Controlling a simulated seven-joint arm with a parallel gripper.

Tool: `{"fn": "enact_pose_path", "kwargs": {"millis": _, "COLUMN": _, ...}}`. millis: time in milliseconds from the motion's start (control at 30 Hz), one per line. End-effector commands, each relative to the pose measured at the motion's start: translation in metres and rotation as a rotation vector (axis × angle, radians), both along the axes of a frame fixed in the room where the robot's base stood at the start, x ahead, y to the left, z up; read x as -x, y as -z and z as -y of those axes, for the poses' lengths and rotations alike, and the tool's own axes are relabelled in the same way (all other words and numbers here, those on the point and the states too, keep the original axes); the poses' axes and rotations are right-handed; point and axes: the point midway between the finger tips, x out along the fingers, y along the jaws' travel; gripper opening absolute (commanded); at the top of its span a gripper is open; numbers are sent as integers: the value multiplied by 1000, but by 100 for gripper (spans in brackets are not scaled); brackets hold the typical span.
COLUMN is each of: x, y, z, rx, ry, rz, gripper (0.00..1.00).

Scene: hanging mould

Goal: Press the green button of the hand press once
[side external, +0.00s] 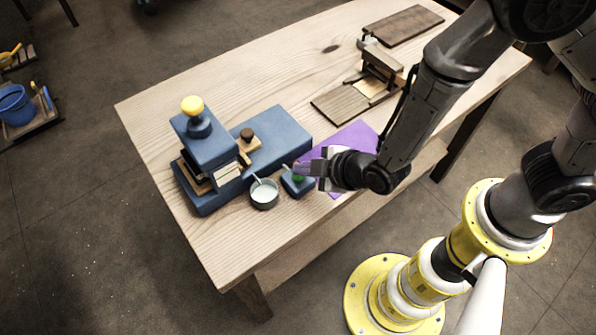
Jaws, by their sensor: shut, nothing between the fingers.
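The hand press (205,145) is a blue block with a yellow knob on top, standing at the left part of the wooden table. The fingers cover part of the button. I cannot tell whether they touch it or whether it is pushed down.
A small grey pot (264,196) of pale liquid with a spoon stands left of the button box. A purple sheet (352,142) lies under my wrist. A wooden frame (378,75) and dark boards (404,26) lie at the back right. The table's front left is clear.

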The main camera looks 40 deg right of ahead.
Motion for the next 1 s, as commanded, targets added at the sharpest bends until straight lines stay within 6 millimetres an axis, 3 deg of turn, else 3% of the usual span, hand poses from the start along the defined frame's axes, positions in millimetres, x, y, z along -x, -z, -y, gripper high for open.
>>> {"fn": "enact_pose_path", "kwargs": {"millis": 700, "x": 0, "y": 5, "z": 0, "rx": 1, "ry": 1, "rz": -2, "gripper": 0}}
{"fn": "enact_pose_path", "kwargs": {"millis": 1000, "x": 0, "y": -7, "z": 0, "rx": -1, "ry": 0, "rz": 0, "gripper": 0}}
